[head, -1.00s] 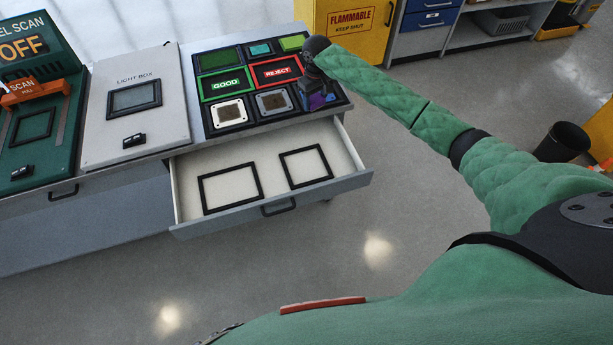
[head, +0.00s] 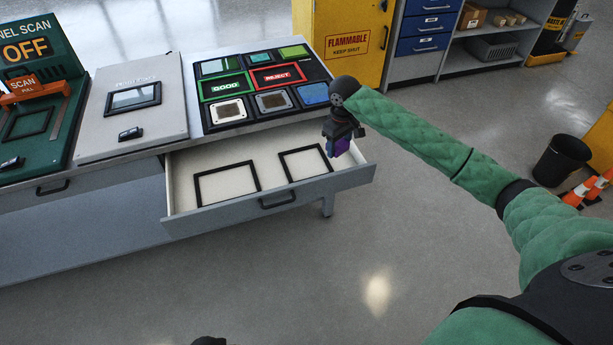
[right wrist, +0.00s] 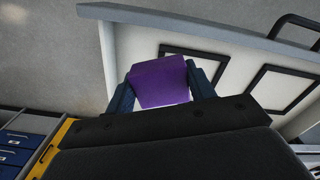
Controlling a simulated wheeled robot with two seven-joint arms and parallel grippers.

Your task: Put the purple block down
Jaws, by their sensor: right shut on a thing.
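The purple block (right wrist: 158,82) is between the fingers of my right gripper (right wrist: 160,90) in the right wrist view, and the gripper is shut on it. In the head view the right gripper (head: 340,140) hangs at the right end of the open drawer (head: 370,176), with a bit of the purple block (head: 342,146) showing below it. The block appears held above the drawer's right end; its exact height is hard to tell. The drawer holds two black square frames, a left one (head: 196,188) and a right one (head: 281,163), both empty. My left gripper is not in view.
On the bench above the drawer lies a board with a GOOD tray (head: 225,86), a REJECT tray (head: 277,76) and several coloured tiles. A grey light box (head: 150,130) and a green scan panel (head: 62,140) stand to the left. Open floor lies in front.

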